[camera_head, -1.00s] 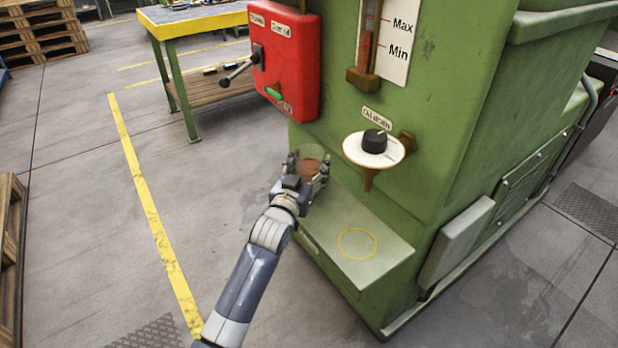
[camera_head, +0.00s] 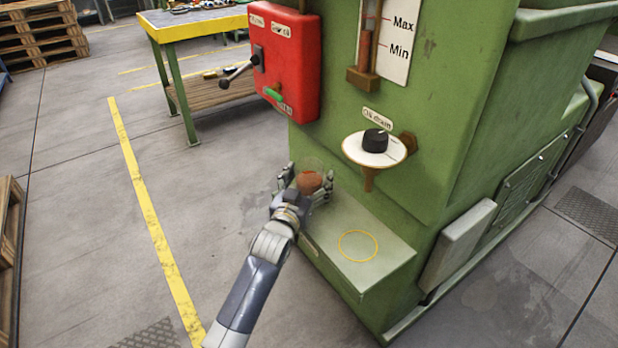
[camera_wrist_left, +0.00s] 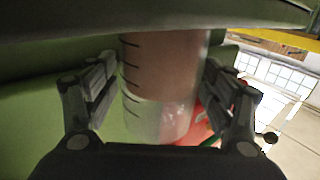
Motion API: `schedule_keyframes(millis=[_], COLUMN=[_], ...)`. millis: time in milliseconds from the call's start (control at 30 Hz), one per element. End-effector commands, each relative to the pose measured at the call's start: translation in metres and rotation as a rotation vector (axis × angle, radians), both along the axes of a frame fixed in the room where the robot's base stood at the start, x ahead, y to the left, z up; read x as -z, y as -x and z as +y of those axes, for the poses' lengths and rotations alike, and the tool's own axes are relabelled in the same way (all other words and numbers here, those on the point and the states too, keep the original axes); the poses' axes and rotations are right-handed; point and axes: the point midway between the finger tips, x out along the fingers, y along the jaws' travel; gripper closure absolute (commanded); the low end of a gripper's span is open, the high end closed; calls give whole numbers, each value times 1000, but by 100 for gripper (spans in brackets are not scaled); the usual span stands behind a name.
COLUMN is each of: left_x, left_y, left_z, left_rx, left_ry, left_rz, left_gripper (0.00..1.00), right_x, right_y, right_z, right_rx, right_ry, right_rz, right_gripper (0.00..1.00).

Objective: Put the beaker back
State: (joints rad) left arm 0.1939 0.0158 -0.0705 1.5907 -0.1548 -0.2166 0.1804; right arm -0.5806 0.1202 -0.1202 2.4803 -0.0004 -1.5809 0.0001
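The beaker (camera_head: 311,182) is a clear cylinder with reddish-brown liquid in it, near the left end of the machine's grey-green ledge (camera_head: 335,222). My left gripper (camera_head: 307,180) has its fingers on both sides of the beaker and appears shut on it. In the left wrist view the beaker (camera_wrist_left: 165,85) stands between the two fingers, with dark measuring marks on its wall. A yellow ring (camera_head: 358,245) is marked on the ledge, and it is empty. The gripper and beaker are to the ring's upper left. My right gripper is not in view.
Above the ledge are the oil drain funnel with a black knob (camera_head: 375,143), a level gauge (camera_head: 366,55) and a red control box (camera_head: 287,60) with a lever. A yellow-edged workbench (camera_head: 195,25) stands behind.

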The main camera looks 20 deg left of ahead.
Motion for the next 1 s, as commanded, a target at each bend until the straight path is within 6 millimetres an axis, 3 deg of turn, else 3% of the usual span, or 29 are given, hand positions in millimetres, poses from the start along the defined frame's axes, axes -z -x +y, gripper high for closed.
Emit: schedule_keyframes(millis=[267, 367, 800, 1000], left_x=[-5, -2, -4, -3], left_y=[0, 9, 90, 113], left_z=[0, 0, 3, 4], left_rx=[0, 0, 0, 0], left_ry=[0, 0, 0, 0], left_rz=[-1, 2, 2, 1], left_gripper=[24, 24, 24, 24], right_x=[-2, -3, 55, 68], right_y=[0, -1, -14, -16], right_z=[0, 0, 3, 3], right_rx=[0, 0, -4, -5], right_ry=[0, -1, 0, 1], right_rz=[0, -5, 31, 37], right_gripper=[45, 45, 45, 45])
